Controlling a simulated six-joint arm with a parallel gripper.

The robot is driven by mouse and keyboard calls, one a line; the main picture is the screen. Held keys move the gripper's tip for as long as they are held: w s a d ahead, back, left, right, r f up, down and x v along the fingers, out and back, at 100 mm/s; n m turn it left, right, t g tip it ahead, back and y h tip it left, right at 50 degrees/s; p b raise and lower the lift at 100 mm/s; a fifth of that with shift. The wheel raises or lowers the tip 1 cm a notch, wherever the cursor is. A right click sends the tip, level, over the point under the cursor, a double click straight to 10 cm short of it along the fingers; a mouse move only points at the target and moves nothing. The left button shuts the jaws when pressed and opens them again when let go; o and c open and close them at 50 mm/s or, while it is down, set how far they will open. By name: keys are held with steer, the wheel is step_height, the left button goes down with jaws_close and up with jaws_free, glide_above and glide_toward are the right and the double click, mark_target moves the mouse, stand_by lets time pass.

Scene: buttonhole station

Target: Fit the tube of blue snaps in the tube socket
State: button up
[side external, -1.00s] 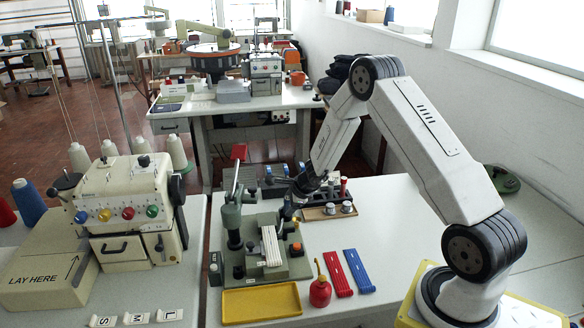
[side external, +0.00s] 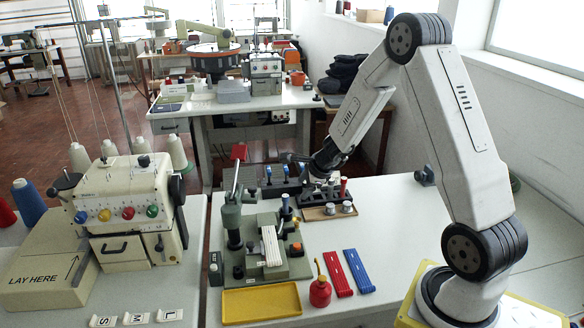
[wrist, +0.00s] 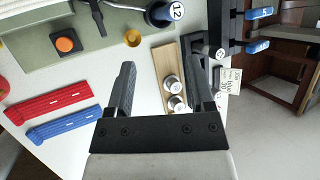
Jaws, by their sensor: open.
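A tube with a blue top (side external: 285,207) stands upright at the right rear of the grey-green press (side external: 297,268). In the wrist view a round cap marked 12 with blue beside it (wrist: 163,14), apparently this tube, shows at the top edge by the press plate (wrist: 95,28). Its lower end and the socket are hidden, so I cannot tell how deep it sits. My gripper (wrist: 161,66) is open and empty. In the side view it (side external: 318,182) is behind and to the right of the press, apart from the tube, near the wooden board.
A wooden board (wrist: 161,58) bears silver cylinders (wrist: 172,88). Behind it are a dark rack with blue-topped pieces (side external: 285,171) and a red-topped piece (side external: 343,186).

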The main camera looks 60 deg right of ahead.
steer(key=shift+s+r, duration=0.3)
steer(key=shift+r, duration=0.15)
steer(key=shift+a, duration=0.1)
steer(key=s+a+r+n+g, duration=0.2)
steer(key=s+a+n, duration=0.5)
steer(key=a+n, duration=0.3)
steer(key=s+a+r+n+g, duration=0.1)
steer(key=s+a+n, duration=0.7)
steer(key=n, duration=0.9)
steer(key=a+r, duration=0.1)
steer(key=a, duration=0.1)
steer(key=shift+a+r+g, duration=0.35)
steer(key=shift+r+g, duration=0.05)
